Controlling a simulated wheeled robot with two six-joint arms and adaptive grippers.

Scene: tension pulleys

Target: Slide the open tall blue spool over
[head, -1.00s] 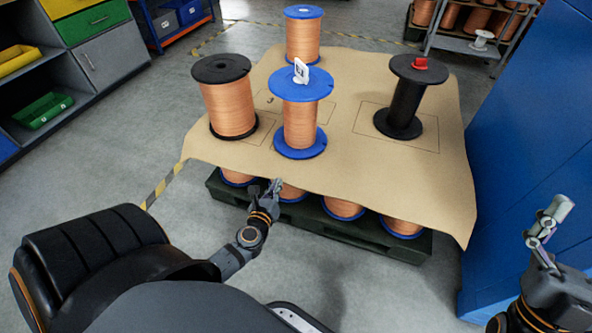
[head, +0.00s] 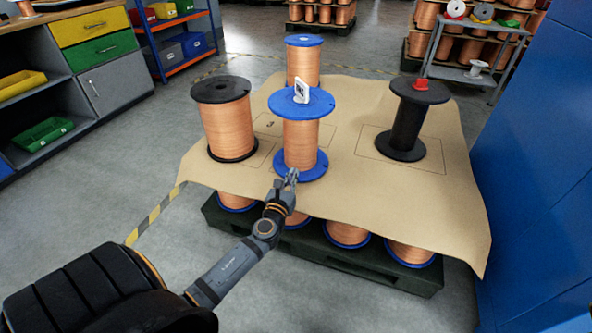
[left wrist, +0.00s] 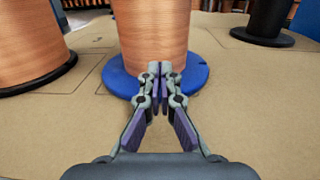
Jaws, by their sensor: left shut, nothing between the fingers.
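A tall blue-flanged spool wound with copper wire (head: 301,145) stands upright near the front middle of the brown sheet, a white piece (head: 302,90) on its top flange. A second blue-flanged copper spool (head: 302,66) stands behind it. My left gripper (head: 291,177) is shut and empty, low in front of the nearer spool. In the left wrist view, its fingertips (left wrist: 166,70) overlap the copper winding (left wrist: 150,35) and blue bottom flange (left wrist: 195,78). I cannot tell whether they touch. My right gripper is out of view.
A black-flanged copper spool (head: 228,123) stands close on the left. An empty black spool (head: 407,120) with a red piece on top stands at the right inside a drawn rectangle. The brown sheet (head: 400,200) covers a layer of spools on a dark pallet (head: 345,262). A blue cabinet (head: 540,150) borders the right.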

